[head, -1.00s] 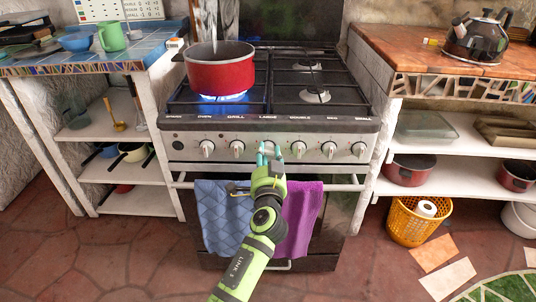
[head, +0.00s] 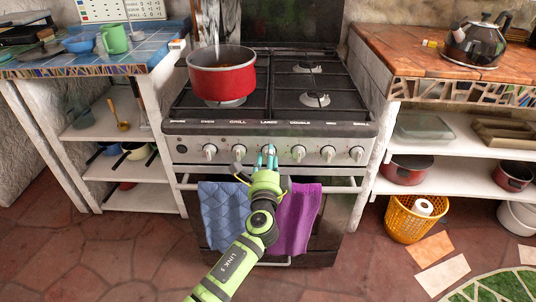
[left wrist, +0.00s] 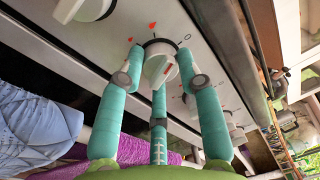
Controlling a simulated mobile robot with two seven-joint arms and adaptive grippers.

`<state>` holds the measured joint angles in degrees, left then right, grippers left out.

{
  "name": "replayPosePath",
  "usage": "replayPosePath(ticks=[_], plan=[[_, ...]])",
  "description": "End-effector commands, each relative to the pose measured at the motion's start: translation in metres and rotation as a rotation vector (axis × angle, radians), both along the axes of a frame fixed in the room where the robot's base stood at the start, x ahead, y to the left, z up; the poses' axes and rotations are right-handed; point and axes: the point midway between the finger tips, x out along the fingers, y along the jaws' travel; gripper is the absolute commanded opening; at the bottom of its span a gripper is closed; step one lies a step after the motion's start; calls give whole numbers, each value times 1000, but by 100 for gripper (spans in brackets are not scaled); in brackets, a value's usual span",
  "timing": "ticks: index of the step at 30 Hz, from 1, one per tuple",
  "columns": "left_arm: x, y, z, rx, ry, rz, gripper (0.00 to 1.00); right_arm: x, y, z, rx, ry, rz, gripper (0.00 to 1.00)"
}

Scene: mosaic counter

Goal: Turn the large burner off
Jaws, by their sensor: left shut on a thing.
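The gas stove's control panel (head: 185,148) has a row of white knobs under printed labels. My left gripper (head: 267,154) is at the knob under the label "LARGE", with its teal fingers shut on that knob. In the left wrist view the held white knob (left wrist: 158,68) sits between the fingertips, and part of it is hidden by them. A red pot (head: 222,80) stands on the left front burner (head: 225,104). No flame shows under the pot. My right gripper is not in view.
Blue (head: 222,212) and purple (head: 297,215) towels hang on the oven rail below the panel. Other knobs (head: 298,153) stand close on both sides of my left gripper. A kettle (head: 478,42) stands on the right counter.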

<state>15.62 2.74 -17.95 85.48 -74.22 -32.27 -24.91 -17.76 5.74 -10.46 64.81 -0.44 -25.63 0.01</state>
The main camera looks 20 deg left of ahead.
Motion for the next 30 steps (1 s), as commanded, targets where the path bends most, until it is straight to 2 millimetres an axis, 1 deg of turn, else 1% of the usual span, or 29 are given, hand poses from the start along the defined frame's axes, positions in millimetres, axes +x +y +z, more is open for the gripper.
replayPosePath(ticks=[1, 9, 15, 21, 30], plan=[[2, -2, 9, 42, 1, -7, 3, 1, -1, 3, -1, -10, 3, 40], [2, -2, 8, 230, 55, -6, 3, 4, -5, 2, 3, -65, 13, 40], [2, -2, 7, 317, 80, -7, 3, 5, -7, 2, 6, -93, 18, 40], [2, -2, 6, 360, 93, -6, 3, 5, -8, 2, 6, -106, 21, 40], [2, -2, 5, 372, 96, -5, 3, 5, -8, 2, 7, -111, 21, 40]])
